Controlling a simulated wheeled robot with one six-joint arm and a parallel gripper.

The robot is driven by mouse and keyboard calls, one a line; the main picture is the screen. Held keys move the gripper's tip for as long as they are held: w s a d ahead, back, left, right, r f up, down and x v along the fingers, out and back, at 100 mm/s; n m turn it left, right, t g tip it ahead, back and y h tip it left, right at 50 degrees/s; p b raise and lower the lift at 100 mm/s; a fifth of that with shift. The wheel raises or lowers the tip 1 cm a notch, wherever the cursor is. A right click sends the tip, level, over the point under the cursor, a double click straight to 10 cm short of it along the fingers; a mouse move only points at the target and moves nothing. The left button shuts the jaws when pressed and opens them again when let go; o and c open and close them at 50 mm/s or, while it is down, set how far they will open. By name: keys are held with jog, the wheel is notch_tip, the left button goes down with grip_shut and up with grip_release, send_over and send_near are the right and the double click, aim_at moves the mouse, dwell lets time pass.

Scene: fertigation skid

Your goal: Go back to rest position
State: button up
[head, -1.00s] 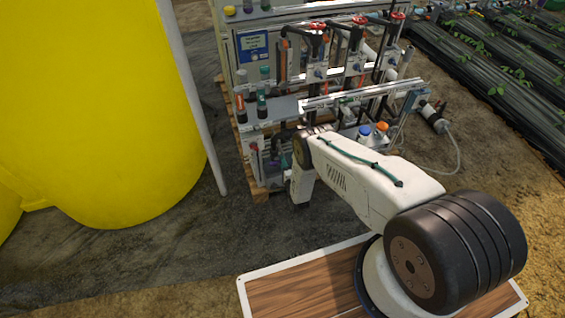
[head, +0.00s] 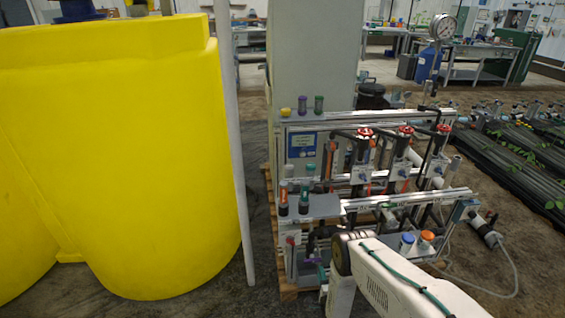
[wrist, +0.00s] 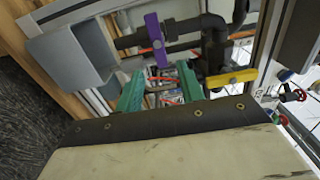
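My gripper (wrist: 160,88) shows in the wrist view as two green fingers set apart, with no object seen held between them. Pipes and fittings of the skid show behind the gap. A purple valve handle (wrist: 154,40) is just beyond the fingers, and a yellow handle (wrist: 231,77) on black pipe is to their right. Whether the fingers touch anything is unclear. In the head view my white arm reaches to the lower front of the fertigation skid (head: 360,205); the gripper itself is hidden there.
A big yellow tank (head: 120,160) and a pale upright post (head: 232,150) stand left of the skid. Red-topped valves (head: 365,133), a blue-capped bottle (head: 407,241) and an orange-capped bottle (head: 426,238) are close to the arm. Planted rows (head: 510,150) lie to the right.

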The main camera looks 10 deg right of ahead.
jog(key=s+f+n+g, duration=0.5)
jog(key=f+n+g, duration=0.1)
jog(key=f+g, duration=0.25)
jog(key=s+r+n+g, duration=0.3)
jog(key=r+n+g, duration=0.2)
jog(key=r, duration=1.7)
jog(key=s+r+n+g, duration=0.35)
jog(key=r+g, duration=0.25)
jog(key=r, duration=1.7)
jog(key=s+r+n+t, duration=0.1)
jog(key=s+r+n, duration=0.1)
jog(key=s+r, duration=1.2)
jog(key=s+d+r+n+t, duration=0.1)
jog(key=s+r+t, duration=0.1)
jog(key=s+r, duration=1.3)
notch_tip(320, 180, up, 6)
jog(key=shift+s+d+n, duration=0.15)
jog(key=shift+s+n, duration=0.05)
jog(key=shift+n, duration=0.15)
